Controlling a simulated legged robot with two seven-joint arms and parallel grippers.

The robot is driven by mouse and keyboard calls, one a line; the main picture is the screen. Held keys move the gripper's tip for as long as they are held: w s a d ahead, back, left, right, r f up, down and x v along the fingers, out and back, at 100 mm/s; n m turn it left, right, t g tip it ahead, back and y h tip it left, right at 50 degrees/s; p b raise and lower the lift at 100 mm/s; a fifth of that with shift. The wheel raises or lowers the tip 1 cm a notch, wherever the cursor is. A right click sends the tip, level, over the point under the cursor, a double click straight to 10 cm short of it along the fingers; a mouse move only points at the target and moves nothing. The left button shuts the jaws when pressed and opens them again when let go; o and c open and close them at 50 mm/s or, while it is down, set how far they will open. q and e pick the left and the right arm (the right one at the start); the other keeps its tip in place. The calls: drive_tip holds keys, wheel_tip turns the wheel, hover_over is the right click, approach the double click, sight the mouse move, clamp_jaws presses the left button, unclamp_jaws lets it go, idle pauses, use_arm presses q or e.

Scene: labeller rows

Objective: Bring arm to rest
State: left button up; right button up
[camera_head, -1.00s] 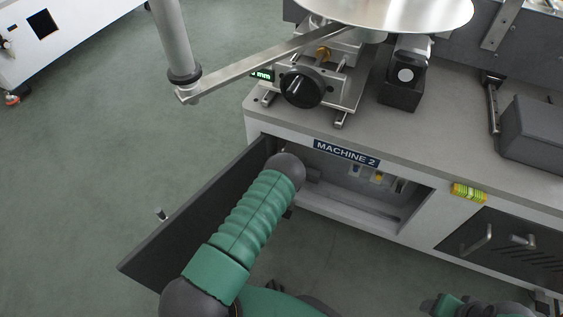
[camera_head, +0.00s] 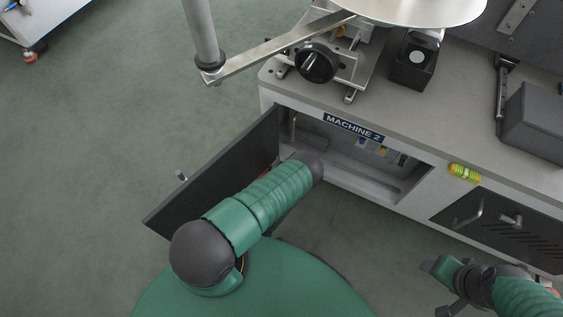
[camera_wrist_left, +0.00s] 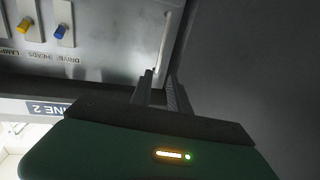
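My left arm's green forearm (camera_head: 275,190) reaches from lower left toward the open compartment (camera_head: 365,165) of the cabinet marked MACHINE 2. The left gripper is hidden behind this arm in the head view. In the left wrist view my left gripper (camera_wrist_left: 161,85) shows two dark fingers with a gap between them, and I see nothing held. Their tips appear close to a thin metal rod (camera_wrist_left: 165,45); I cannot tell whether they touch it.
The dark compartment door (camera_head: 215,175) stands open, left of my forearm. Yellow (camera_wrist_left: 25,25) and blue (camera_wrist_left: 60,31) switches are inside. A metal disc (camera_head: 425,8) and swing arm (camera_head: 275,48) sit above the bench. A closed vented panel (camera_head: 490,228) is at right.

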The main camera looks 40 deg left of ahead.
use_arm(q)
drive_tip(key=w+d+r+g+h, duration=0.2)
drive_tip(key=w+d+r+g, duration=0.15)
drive_tip(key=w, duration=0.25)
drive_tip(key=w+d+r+g+h, duration=0.2)
drive_tip(key=w+r+g, duration=0.1)
drive_tip(key=w+r, duration=0.25)
drive_tip(key=s+d+r+m+g+h, duration=0.25)
drive_tip(key=s+d+r, duration=0.35)
drive_tip(key=s, duration=0.4)
drive_tip(key=s+d+r+m+g+h, duration=0.1)
drive_tip(key=s+d+r+m+g, duration=0.2)
drive_tip(key=s+r, duration=0.6)
wheel_tip(320, 180, up, 32)
drive_tip(key=g+p, duration=0.1)
drive_tip(key=p, duration=3)
drive_tip(key=shift+s+f+g+p, duration=0.2)
drive_tip(key=shift+s+g+p, duration=0.15)
drive_tip(key=shift+g, duration=0.05)
drive_tip(key=shift+d+n, duration=0.1)
drive_tip(key=shift+n, duration=0.15)
